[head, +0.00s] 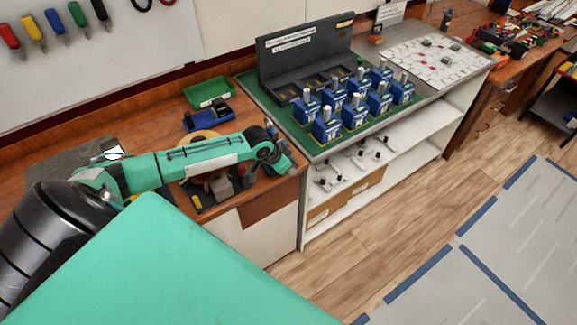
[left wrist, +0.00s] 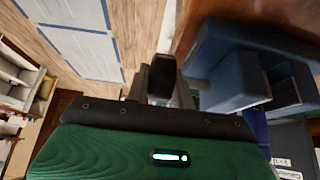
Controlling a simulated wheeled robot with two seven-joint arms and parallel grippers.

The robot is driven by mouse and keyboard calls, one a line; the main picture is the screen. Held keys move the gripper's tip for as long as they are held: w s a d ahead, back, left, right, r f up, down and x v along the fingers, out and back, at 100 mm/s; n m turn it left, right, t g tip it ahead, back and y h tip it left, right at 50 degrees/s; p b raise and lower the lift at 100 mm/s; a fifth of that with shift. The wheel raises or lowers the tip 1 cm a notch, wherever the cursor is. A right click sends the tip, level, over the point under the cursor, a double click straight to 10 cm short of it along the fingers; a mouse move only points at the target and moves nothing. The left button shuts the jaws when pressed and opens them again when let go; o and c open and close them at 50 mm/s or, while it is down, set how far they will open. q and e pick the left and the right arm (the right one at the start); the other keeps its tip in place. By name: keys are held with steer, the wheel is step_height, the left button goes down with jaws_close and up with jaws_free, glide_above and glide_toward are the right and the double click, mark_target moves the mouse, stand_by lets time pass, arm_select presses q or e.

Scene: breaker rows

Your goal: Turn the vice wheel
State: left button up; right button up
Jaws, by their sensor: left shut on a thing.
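In the left wrist view a blue vice (left wrist: 228,65) fills the upper right, seen very close. My left gripper (left wrist: 161,88) is shut on a dark piece between its fingers, which appears to be part of the vice wheel (left wrist: 161,76). The rest of the wheel cannot be made out. In the head view my left arm reaches across the wooden bench, and the left gripper (head: 286,164) is at the bench's right front corner. Only a small bit of the blue vice (head: 270,128) shows behind it. My right gripper is not in view.
A green tray (head: 207,91) and a blue tool (head: 208,121) lie behind my arm on the wooden bench (head: 150,105). To the right, several blue breakers (head: 327,128) stand before a dark rack (head: 300,50). The floor (head: 350,230) in front is clear.

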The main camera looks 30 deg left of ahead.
arm_select(q)
steer(key=t+b, duration=0.1)
steer(key=t, duration=0.1)
steer(key=f+t+h+b, duration=0.1)
steer(key=t+b, duration=0.1)
steer(key=shift+s+a+h, duration=0.1)
steer(key=shift+s+h, duration=0.1)
steer(key=shift+h, duration=0.1)
steer(key=t+b, duration=0.2)
steer(key=shift+h+b, duration=0.4)
steer(key=shift+r+t+b, duration=0.15)
steer(key=shift+t+b, duration=0.2)
steer(key=shift+t, duration=0.25)
steer(key=o, duration=1)
step_height(320, 180, up, 20)
steer(key=b, duration=0.3)
